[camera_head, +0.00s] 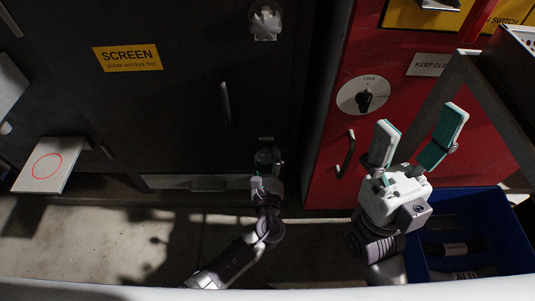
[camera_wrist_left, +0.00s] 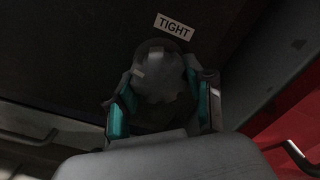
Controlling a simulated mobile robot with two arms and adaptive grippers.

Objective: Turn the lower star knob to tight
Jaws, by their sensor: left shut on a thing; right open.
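The lower star knob (camera_head: 267,156) is a dark knob low on the black panel, near its right edge. In the left wrist view the knob (camera_wrist_left: 158,75) fills the space between the fingers, below a white label reading TIGHT (camera_wrist_left: 174,26). My left gripper (camera_head: 268,176) is at the knob from below, shut on it, with its teal pads on both sides (camera_wrist_left: 162,106). The knob's exact turn is too dark to tell. My right gripper (camera_head: 424,138) is open and empty in front of the red cabinet.
An upper knob (camera_head: 265,20) is on the same panel, with a handle (camera_head: 225,104) beside it. The red cabinet (camera_head: 318,185) stands to the right with a rotary switch (camera_head: 364,96) and handle (camera_head: 347,154). A blue bin (camera_head: 505,235) is at lower right. A small shelf (camera_head: 48,165) juts out left.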

